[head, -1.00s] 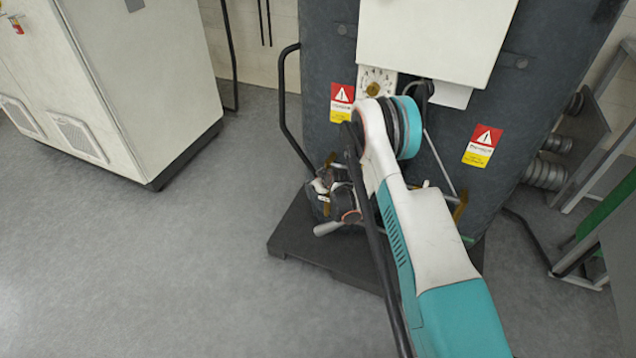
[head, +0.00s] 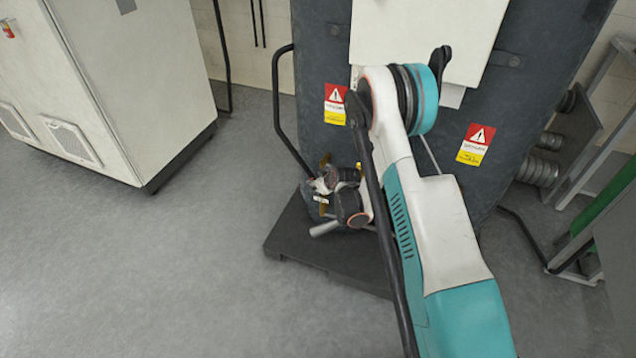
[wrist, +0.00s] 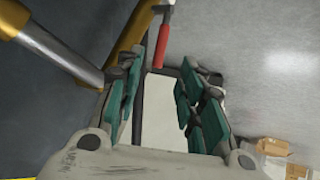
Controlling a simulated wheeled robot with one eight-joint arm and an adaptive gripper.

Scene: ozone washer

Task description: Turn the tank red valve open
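The valve's red handle (wrist: 160,42) shows in the wrist view at the top, beside a yellow pipe (wrist: 128,38). My gripper (wrist: 152,72) is open, with its teal finger pads spread apart. The red handle shows between and beyond the fingertips, nearer the left finger. Nothing is held, and I cannot tell whether a finger touches the handle. In the head view, the dark grey tank (head: 318,60) stands behind my arm. My wrist is by the tank's lower left, where my arm hides the red handle and my fingers.
A silver cylinder (wrist: 55,48) reaches in close to the left finger. A black curved rail (head: 277,105) runs down the tank's left side, above a dark base (head: 300,250). A white cabinet (head: 130,80) stands at left. Open floor (head: 150,260) lies in front. Cardboard boxes (wrist: 275,150) lie at lower right.

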